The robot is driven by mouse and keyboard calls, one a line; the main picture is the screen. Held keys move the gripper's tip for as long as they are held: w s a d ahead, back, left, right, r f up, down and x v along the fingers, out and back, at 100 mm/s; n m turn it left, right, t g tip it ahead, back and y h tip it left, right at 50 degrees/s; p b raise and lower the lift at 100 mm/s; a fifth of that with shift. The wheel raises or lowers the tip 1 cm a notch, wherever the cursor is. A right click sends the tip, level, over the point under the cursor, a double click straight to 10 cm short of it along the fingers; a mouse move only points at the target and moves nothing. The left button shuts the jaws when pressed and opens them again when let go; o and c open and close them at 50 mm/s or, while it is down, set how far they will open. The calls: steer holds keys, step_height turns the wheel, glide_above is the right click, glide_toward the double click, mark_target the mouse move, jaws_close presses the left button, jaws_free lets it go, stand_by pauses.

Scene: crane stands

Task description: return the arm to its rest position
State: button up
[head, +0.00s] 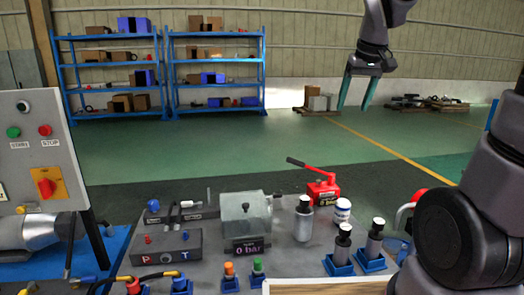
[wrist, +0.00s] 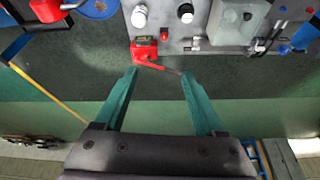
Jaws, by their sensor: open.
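My gripper (head: 356,90) hangs in the upper right of the head view, raised well above the bench and beyond its far edge. Its two teal fingers are spread apart with nothing between them. In the wrist view my gripper (wrist: 158,88) points toward the bench, with green floor below the fingers. The red hand pump (head: 322,190) with its red lever stands on the bench's far side; in the wrist view it (wrist: 145,48) appears just past the left fingertip, and I see no contact.
The grey bench (head: 205,265) holds a clear box with a "0 bar" display (head: 248,246), a white-capped cylinder (head: 303,220), a white can (head: 342,211) and blue-based fittings (head: 373,255). A control panel (head: 35,150) stands left. Blue shelves (head: 215,62) stand far back. Open floor lies between.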

steer(key=s+r+m+t, duration=0.1)
steer(key=s+m, duration=0.1)
steer(key=s, duration=0.5)
steer(key=s+r+m+t+y, duration=0.1)
steer(key=s+r+m, duration=0.1)
steer(key=s, duration=0.6)
steer(key=shift+d+m+t, duration=0.3)
steer(key=shift+m+t, duration=0.1)
steer(key=shift+m, duration=0.1)
steer(key=shift+r, duration=0.1)
